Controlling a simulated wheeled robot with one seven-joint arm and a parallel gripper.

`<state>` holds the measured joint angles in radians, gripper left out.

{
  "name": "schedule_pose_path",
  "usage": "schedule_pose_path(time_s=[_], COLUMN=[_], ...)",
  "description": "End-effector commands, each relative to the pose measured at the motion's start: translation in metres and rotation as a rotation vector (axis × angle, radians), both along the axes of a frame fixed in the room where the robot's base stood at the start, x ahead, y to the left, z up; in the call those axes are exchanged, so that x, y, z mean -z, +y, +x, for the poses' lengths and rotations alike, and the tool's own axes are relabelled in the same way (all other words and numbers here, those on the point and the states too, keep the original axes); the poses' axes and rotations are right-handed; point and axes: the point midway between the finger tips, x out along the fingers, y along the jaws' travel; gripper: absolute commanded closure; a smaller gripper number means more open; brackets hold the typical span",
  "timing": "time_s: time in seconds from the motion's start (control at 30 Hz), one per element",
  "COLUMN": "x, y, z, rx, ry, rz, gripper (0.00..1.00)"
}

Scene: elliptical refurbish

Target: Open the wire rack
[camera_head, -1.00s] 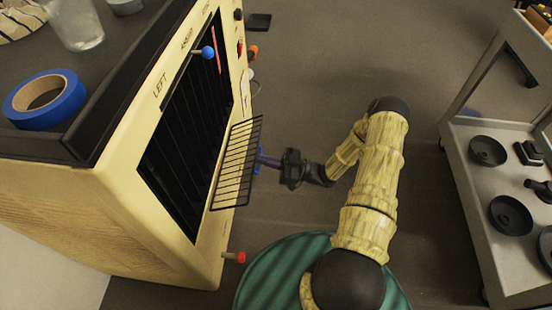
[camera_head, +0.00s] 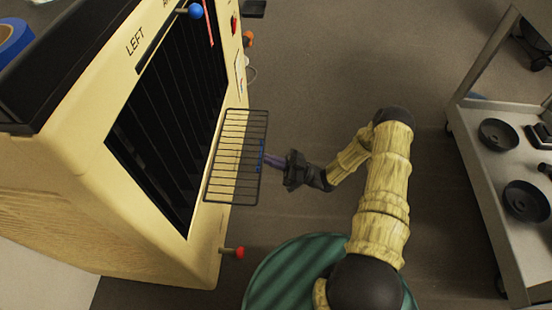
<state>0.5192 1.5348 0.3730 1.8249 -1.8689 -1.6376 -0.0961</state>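The wire rack (camera_head: 236,155) is a dark metal grid that sticks out to the right from the open front of the cream cabinet (camera_head: 85,150). A blue strip (camera_head: 262,157) is on its outer edge. My gripper (camera_head: 268,161) is at that outer edge, beside the blue strip, with its fingertips meeting the rack. The fingers are small and partly hidden by the rack edge, so I cannot tell whether they are closed on it. The inner end of the rack is at the cabinet's dark opening (camera_head: 170,130).
A blue knob (camera_head: 195,11) and a red-tipped knob (camera_head: 239,252) stick out from the cabinet. A grey cart (camera_head: 490,200) with black pans stands at the right. The floor (camera_head: 330,60) between the cabinet and cart is clear.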

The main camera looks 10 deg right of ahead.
Motion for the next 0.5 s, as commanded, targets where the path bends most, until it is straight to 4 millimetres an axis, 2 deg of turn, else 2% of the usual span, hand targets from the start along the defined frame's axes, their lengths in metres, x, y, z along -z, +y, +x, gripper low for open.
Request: schedule_pose_path(time_s=[0.03,0.07,0.5], x=[0.0073,0.0084,0.0121], y=[0.0088,0.0093,0.0049], z=[-0.0009,-0.0010,-0.0005], rx=[-0.010,-0.011,-0.004], ry=[0.005,0.004,0.006], rz=[-0.011,-0.011,-0.016], gripper=[1.00,1.00,1.00])
